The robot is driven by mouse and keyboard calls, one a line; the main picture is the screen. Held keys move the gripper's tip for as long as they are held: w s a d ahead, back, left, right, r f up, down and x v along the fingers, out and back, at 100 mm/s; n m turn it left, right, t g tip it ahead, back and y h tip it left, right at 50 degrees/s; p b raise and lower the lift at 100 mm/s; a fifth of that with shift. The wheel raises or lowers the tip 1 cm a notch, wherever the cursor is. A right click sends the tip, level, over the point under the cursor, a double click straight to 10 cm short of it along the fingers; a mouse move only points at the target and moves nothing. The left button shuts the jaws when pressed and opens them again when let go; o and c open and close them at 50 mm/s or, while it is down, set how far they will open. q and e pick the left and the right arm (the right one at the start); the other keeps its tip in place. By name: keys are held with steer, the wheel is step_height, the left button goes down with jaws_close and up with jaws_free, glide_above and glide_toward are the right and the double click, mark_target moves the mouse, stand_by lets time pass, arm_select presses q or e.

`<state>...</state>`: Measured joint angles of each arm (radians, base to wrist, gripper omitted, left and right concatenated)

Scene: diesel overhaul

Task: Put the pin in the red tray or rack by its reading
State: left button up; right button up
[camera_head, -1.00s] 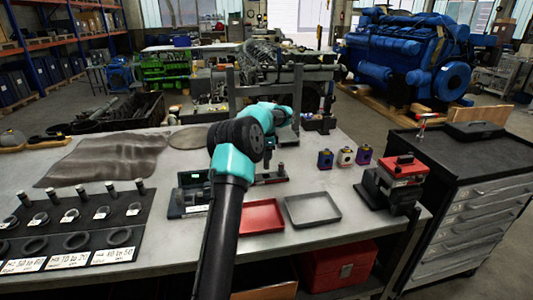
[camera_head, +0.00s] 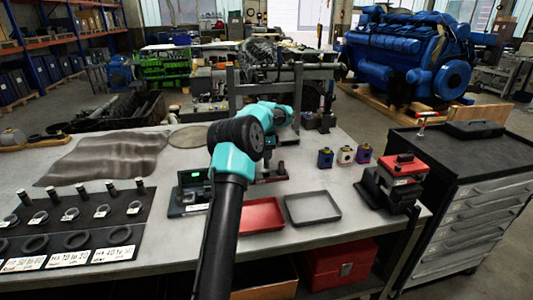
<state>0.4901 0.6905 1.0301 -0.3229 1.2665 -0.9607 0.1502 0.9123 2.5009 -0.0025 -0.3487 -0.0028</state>
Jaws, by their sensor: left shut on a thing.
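My left gripper (camera_head: 279,166) hangs over the far end of the measuring device, partly behind my own arm. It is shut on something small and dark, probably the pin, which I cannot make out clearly. The measuring device (camera_head: 186,207) has a lit green display and stands behind and left of the trays; my arm covers its middle. The red tray (camera_head: 262,215) lies in front of the gripper and looks empty. The black rack (camera_head: 135,222) at the left holds several upright pins, rings and white range labels. My right gripper is not in view.
An empty grey tray (camera_head: 312,207) lies right of the red one. A red and black device (camera_head: 398,180) stands at the bench's right edge. A crumpled grey mat (camera_head: 105,158) lies at the back left.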

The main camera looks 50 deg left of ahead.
mark_target(267, 163)
arm_select(q)
steer(key=shift+f, duration=2.75)
stand_by(1.5)
steer(key=o, duration=1.5)
steer(key=shift+c, duration=0.2)
steer(key=shift+r, duration=0.15)
steer(key=shift+r, duration=3.85)
